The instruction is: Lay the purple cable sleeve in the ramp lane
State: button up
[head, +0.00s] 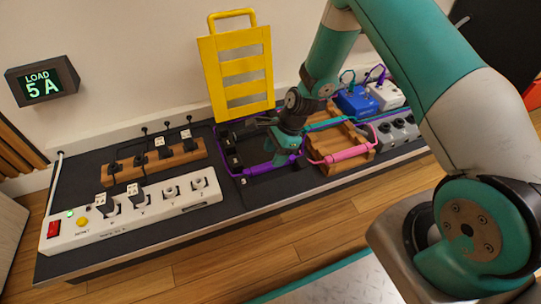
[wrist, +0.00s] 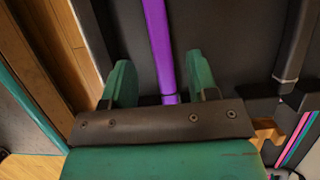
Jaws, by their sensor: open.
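The purple cable sleeve (head: 257,170) lies near the front of the black bench top, below the raised yellow slatted lid (head: 237,68). In the wrist view the sleeve (wrist: 160,45) runs between the two green fingers of my gripper (wrist: 160,78), with a gap on each side. My gripper (head: 287,160) is open, low over the sleeve's right part, and partly hides it. The black ramp base (head: 230,150) is in front of the lid, left of my gripper. I cannot make out its lanes clearly.
A wooden rack (head: 357,150) with teal and pink cables (head: 340,157) stands right of my gripper. Blue (head: 356,103) and white (head: 387,96) boxes are behind it. At left are a white power strip (head: 150,215), a wooden plug block (head: 155,160) and a load display (head: 42,86).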

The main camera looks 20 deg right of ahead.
jog(key=p+v, duration=0.6)
jog(key=v, duration=0.7)
jog(key=shift+r, duration=0.35)
jog(key=shift+d, duration=0.1)
jog(key=s+a+r+n+p, duration=0.2)
jog(key=s+a+r+n, duration=0.3)
jog(key=r, duration=0.7)
jog(key=s+a+r+n+p, duration=0.25)
jog(key=r+n, duration=0.45)
jog(key=r, duration=0.4)
jog(key=s+a+r+n+p, duration=0.2)
jog(key=s+r+n, duration=0.5)
jog(key=s+r, duration=0.15)
jog(key=s+a+r+n+p, duration=0.2)
jog(key=s+r+n+p, duration=0.1)
jog(key=s+r+n, duration=0.5)
notch_tip(320, 180, up, 36)
jog(key=m+p, duration=0.2)
jog(key=p, duration=3.4)
jog(key=shift+s+f+p, duration=0.25)
jog(key=shift+s+p, duration=0.05)
jog(key=shift+p, duration=0.05)
jog(key=shift+a, duration=0.1)
